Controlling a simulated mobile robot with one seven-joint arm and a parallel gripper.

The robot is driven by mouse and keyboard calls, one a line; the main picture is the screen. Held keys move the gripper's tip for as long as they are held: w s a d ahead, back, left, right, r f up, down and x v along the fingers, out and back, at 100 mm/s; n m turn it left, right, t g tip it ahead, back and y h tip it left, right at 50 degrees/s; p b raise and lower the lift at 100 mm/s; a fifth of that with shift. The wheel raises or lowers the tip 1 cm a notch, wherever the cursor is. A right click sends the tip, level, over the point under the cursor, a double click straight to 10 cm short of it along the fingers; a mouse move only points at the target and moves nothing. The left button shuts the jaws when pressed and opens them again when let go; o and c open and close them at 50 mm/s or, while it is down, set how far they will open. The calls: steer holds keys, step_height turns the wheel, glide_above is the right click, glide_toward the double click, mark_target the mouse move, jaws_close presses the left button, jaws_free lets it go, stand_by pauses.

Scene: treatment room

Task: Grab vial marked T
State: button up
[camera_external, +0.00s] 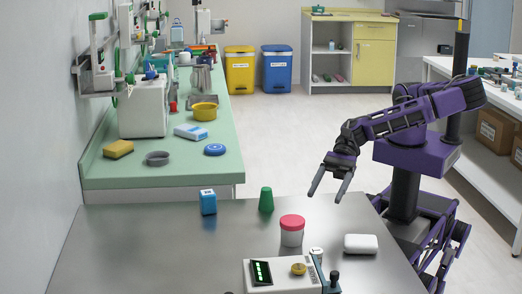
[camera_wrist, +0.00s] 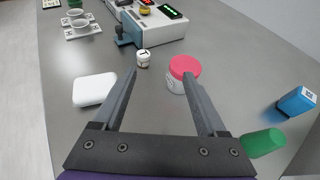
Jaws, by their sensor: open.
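A small white vial (camera_wrist: 143,60) with a dark T-like mark stands on the grey metal table (camera_wrist: 150,95) in the wrist view, beyond my fingertips and nearer the left finger. In the external view a small white top (camera_external: 316,252), apparently this vial, shows near the device, its lower part hidden. My gripper (camera_external: 325,197) is open and empty above the far right part of the table.
A white jar with a red lid (camera_wrist: 182,75) stands right of the vial. A white soap-like block (camera_wrist: 94,90) lies left. A device with a green display (camera_wrist: 152,22) stands behind. A green cup (camera_wrist: 262,142) and blue box (camera_wrist: 296,102) are at right.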

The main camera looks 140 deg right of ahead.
mark_target(318, 248)
steer(key=shift+s+a+f+n+g+y, duration=0.15)
steer(key=shift+s+a+f+n+y, duration=0.15)
steer(key=shift+f, duration=0.2)
steer(key=shift+s+a+f+n+g+y, duration=0.15)
steer(key=shift+s+a+f+n+y, duration=0.1)
steer(key=shift+a+f+y, duration=0.2)
steer(key=shift+w+a+f, duration=0.1)
steer(key=shift+w+f, duration=0.05)
steer(key=shift+f, duration=0.1)
steer(key=b+x, duration=0.1)
steer(key=x, duration=1)
steer(key=shift+w, duration=0.2)
steer(key=shift+x, duration=2.75)
steer(key=shift+f, duration=0.1)
jaws_close()
